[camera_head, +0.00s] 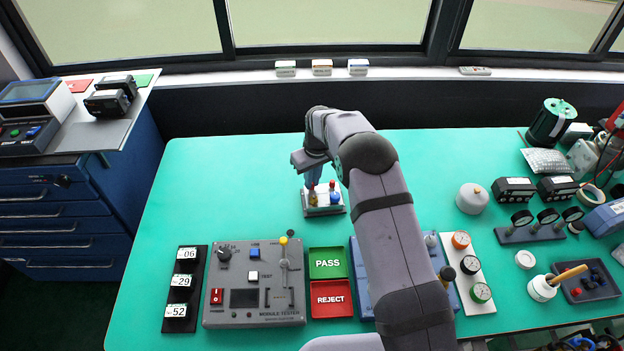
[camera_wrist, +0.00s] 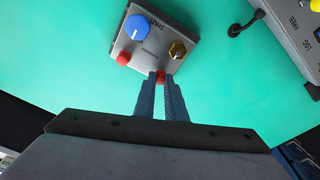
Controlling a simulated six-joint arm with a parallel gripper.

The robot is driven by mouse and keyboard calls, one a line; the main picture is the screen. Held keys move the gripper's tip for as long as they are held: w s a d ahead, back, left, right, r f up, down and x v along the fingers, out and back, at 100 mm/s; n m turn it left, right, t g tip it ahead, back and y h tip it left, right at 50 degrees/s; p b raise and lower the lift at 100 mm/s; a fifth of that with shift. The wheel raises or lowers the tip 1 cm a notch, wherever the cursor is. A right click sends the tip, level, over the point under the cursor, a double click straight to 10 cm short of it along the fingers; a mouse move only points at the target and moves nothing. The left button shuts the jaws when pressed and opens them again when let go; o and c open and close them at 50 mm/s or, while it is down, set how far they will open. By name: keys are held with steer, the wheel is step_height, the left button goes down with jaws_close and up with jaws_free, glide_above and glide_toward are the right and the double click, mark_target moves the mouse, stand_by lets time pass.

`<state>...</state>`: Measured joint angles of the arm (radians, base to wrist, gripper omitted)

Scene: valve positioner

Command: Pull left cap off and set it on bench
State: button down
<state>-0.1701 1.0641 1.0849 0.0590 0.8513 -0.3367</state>
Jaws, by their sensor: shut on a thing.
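The valve positioner (camera_head: 323,211) is a small grey unit on the green bench, with a blue knob (camera_wrist: 136,27) and a brass fitting (camera_wrist: 178,49). My gripper (camera_wrist: 160,75) points down at its rear left in the head view. Its fingers are shut on a red cap (camera_wrist: 160,79), the left one in the head view, at the unit's edge. I cannot tell whether this cap is still seated or lifted. A second red cap (camera_wrist: 123,58) sits on the unit; it also shows right of the fingers in the head view (camera_head: 332,184).
The bench (camera_head: 230,185) is clear left of and behind the positioner. In front are the module tester (camera_head: 254,310), the green PASS tray (camera_head: 328,263) and red REJECT tray (camera_head: 331,299). A round white pot (camera_head: 472,198) stands to the right.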

steer(key=shift+r+p, duration=0.65)
steer(key=shift+r, duration=0.5)
stand_by(0.8)
steer(key=shift+r+p, duration=1.15)
steer(key=shift+r, duration=0.75)
